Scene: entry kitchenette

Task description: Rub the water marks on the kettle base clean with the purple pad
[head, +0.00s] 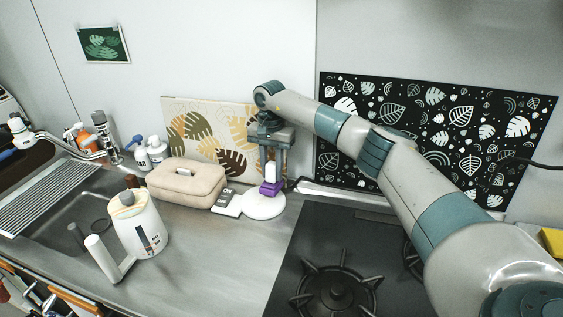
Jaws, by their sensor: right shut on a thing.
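The kettle base (264,209) is a white round disc on the counter, left of the hob. The purple pad (270,189) has a white upper part and sits at the back of the base, seemingly touching its top. My right gripper (271,166) points down from above and is shut on the pad. Water marks on the base are too small to make out. My left gripper is not in view.
A beige box (186,182) and a small grey-white ON/OFF block (226,203) stand left of the base. The black hob (330,255) lies to the right. The sink (80,215) is at the left. Front counter is clear.

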